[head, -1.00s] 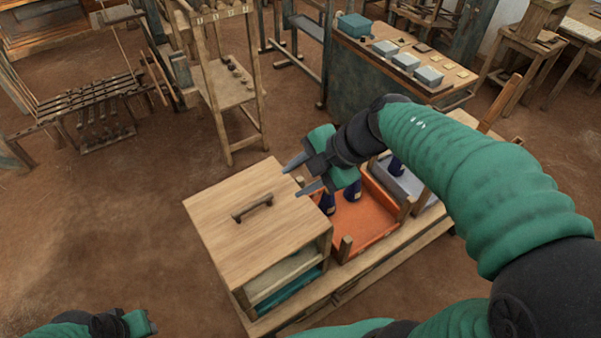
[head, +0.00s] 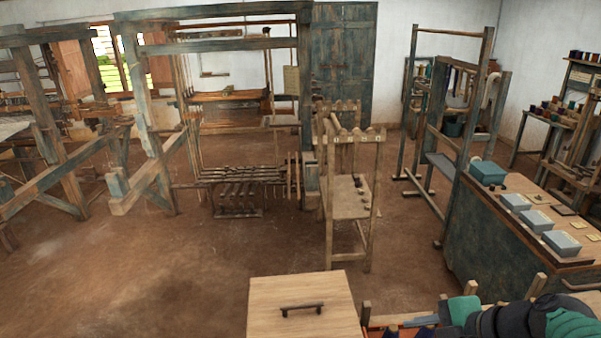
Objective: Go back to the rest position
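The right arm, green and black, shows at the bottom right corner. The green end of my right gripper (head: 459,309) is just right of the wooden box, over the low bench area. Its fingers are not clear, so I cannot tell whether it is open or shut. My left gripper is out of view. The pale wooden box (head: 300,285) with a dark handle (head: 302,308) on its lid stands at the bottom centre, cut off by the frame edge. An orange tray (head: 376,333) shows only as a sliver beside it.
A wooden stand (head: 348,205) with a shelf is behind the box. A dark counter (head: 490,235) with blue-grey boxes (head: 535,219) stands at right. The earth floor (head: 170,270) at left is clear.

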